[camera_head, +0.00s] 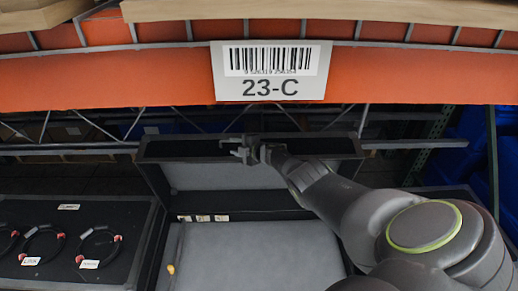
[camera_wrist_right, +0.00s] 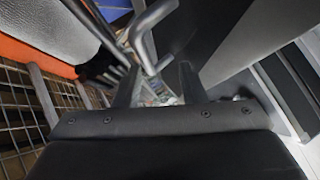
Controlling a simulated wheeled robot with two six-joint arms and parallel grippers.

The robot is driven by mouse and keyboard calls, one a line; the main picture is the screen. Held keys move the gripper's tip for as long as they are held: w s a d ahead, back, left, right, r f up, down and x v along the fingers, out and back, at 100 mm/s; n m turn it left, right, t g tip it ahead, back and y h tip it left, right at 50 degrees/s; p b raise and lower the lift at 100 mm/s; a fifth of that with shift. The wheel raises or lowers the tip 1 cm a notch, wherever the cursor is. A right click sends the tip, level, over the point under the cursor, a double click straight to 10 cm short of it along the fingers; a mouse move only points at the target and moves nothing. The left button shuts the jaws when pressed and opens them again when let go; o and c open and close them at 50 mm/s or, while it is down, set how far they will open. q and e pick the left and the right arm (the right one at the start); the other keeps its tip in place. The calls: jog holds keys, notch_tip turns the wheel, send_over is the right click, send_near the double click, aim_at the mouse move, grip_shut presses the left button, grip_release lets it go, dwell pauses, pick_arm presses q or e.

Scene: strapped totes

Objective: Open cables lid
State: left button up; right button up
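A dark tote (camera_head: 160,262) with a grey inside stands in the middle of the head view. Its lid (camera_head: 215,176) is raised at the back, grey inner face toward me. Small labels (camera_head: 202,218) sit along the back edge of the tote. My right gripper (camera_head: 245,150) is at the lid's top edge. In the right wrist view its fingers (camera_wrist_right: 158,88) are apart, with a bent metal bar (camera_wrist_right: 148,35) just beyond or between them; I cannot tell whether they touch it. My left gripper is not in view.
A black tray (camera_head: 62,262) with coiled, labelled cables (camera_head: 100,246) lies at left. An orange shelf beam (camera_head: 120,85) with a "23-C" sign (camera_head: 272,72) crosses above the lid. Blue bins (camera_head: 470,145) are at right.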

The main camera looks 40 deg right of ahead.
pick_arm(q)
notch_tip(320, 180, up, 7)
jog(key=p, duration=0.6)
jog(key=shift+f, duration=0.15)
pick_arm(e)
jog(key=v, duration=1.6)
jog(key=shift+s+d, duration=0.25)
jog(key=shift+s, duration=0.05)
